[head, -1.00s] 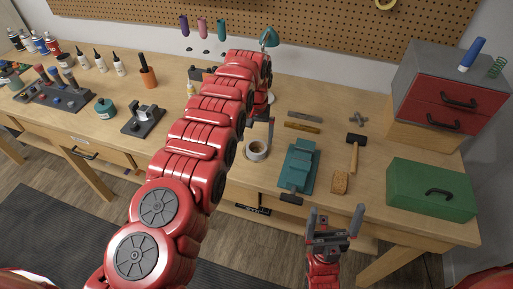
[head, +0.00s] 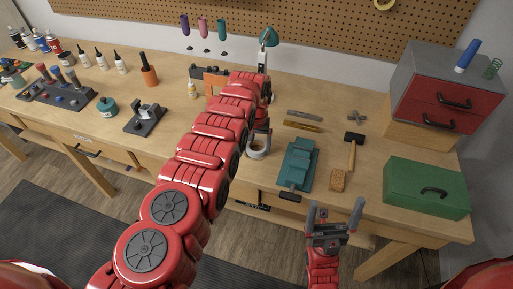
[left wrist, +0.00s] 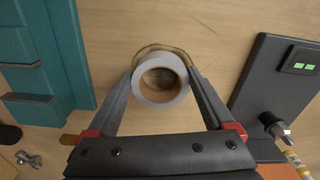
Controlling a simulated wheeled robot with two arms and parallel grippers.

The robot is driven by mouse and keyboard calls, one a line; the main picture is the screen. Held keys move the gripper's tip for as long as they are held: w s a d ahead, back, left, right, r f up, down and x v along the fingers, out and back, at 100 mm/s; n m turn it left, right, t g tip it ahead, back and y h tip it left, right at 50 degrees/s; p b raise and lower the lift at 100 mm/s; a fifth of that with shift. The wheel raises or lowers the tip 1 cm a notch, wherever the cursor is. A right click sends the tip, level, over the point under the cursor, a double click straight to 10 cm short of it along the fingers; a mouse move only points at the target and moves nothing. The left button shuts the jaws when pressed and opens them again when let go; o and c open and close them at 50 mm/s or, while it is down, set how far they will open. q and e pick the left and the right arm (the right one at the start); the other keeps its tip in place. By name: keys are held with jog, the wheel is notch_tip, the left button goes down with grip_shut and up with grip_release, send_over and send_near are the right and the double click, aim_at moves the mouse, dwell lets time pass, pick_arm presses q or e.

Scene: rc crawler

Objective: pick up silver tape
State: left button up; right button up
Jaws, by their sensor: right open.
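The silver tape (head: 257,153) is a grey roll with a brown core on the wooden workbench. In the left wrist view the tape (left wrist: 144,92) sits between the fingers of my left gripper (left wrist: 159,68), one along each side. They look very near or touching its outer sides; whether they grip it I cannot tell. In the head view my left gripper (head: 259,138) points down at the tape. My right gripper (head: 334,214) is open and empty in front of the bench edge.
A teal vise (head: 298,165) stands just right of the tape, also in the left wrist view (left wrist: 75,50). A dark device with a green display (left wrist: 275,85) lies opposite. A hammer (head: 351,153), a sponge-like block (head: 338,181) and a green toolbox (head: 427,188) are further right.

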pick_arm(q)
jog(key=shift+c, duration=1.3)
jog(key=shift+r, duration=0.15)
